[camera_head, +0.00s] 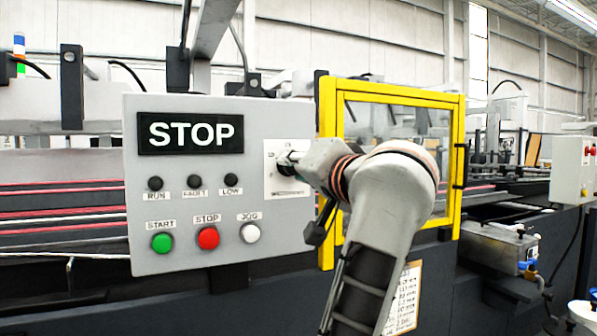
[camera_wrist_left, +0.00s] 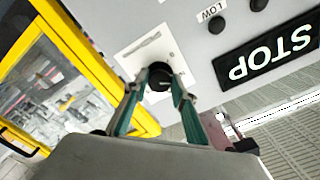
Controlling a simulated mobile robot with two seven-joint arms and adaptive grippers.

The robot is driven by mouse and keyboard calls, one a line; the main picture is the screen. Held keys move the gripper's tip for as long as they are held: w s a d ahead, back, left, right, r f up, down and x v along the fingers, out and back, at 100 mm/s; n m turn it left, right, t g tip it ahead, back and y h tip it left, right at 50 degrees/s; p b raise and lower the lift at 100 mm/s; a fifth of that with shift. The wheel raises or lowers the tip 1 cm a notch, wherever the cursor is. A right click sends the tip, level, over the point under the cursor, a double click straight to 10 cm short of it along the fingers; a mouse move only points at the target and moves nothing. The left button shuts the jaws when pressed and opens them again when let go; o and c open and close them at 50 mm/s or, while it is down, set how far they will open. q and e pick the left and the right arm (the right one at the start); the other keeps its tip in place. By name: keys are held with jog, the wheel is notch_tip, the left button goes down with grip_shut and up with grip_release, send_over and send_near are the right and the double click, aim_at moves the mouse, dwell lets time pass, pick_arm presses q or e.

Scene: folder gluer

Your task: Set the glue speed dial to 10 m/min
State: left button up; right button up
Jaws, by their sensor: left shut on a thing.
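The glue speed dial (camera_wrist_left: 159,77) is a black round knob on a white scale plate at the right side of the grey control panel. The plate (camera_head: 287,186) also shows in the head view, where my gripper hides most of the dial. My left gripper (camera_head: 287,160) reaches the plate from the right. In the left wrist view its two fingers (camera_wrist_left: 160,92) are shut on the dial, one on each side. The scale marks are too small to read, so the dial's setting cannot be told. My right gripper is not in view.
The grey panel (camera_head: 133,225) has a display reading STOP (camera_head: 190,133), RUN, FAULT and LOW lamps, and green START (camera_head: 162,243), red STOP (camera_head: 208,238) and white JOG (camera_head: 250,233) buttons. A yellow-framed guard door (camera_head: 457,150) stands close on the right.

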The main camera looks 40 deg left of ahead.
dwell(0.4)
pick_arm(q)
jog(key=o, duration=1.1)
jog(key=shift+d, duration=0.1)
jog(key=v, duration=0.7)
jog(key=shift+d, duration=0.15)
